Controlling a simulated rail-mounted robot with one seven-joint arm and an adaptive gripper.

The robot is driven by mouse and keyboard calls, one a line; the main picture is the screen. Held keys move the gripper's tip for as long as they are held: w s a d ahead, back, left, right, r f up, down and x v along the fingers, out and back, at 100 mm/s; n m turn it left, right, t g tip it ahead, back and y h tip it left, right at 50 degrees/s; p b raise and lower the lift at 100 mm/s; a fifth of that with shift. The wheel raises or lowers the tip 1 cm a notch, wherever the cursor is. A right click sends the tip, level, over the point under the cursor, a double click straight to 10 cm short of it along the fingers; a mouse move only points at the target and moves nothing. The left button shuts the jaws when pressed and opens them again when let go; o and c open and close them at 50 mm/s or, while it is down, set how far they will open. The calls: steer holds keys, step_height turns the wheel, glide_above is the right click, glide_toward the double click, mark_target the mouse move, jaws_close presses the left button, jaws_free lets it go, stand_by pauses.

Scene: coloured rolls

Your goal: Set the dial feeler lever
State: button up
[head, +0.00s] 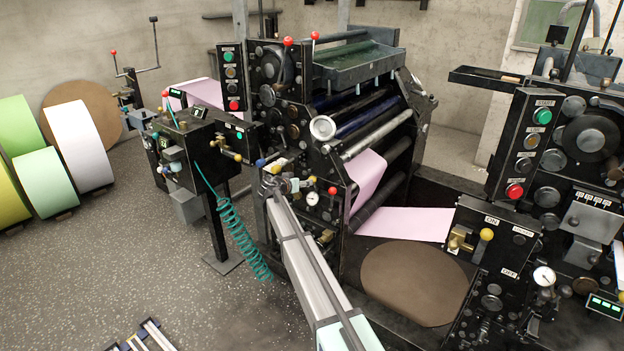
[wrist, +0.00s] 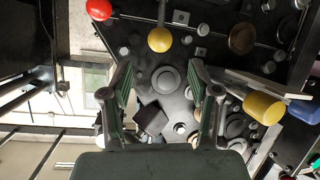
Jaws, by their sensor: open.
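My gripper (head: 284,185) is at the front of the printing press, close to its lower panel, in the head view. In the wrist view my gripper (wrist: 160,88) is open, with nothing between its fingers. A round dark boss (wrist: 165,80) on a black plate lies behind the gap between the fingertips. A lever with a yellow ball (wrist: 159,40) is just beyond the fingertips, and a red ball (wrist: 99,10) is further up left. A white-faced dial (head: 312,198) sits right of my gripper in the head view. I cannot tell which lever is the dial feeler lever.
A yellow cylindrical knob (wrist: 263,108) stands right of the fingers. The press (head: 330,110) carries a pink paper web (head: 367,175). A control stand (head: 195,150) with a coiled green hose (head: 240,235) is to the left. Coloured rolls (head: 78,145) lie at far left.

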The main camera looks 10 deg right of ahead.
steer(key=p+x, duration=0.2)
steer(key=x, duration=0.7)
steer(key=shift+f, duration=0.1)
jaws_close()
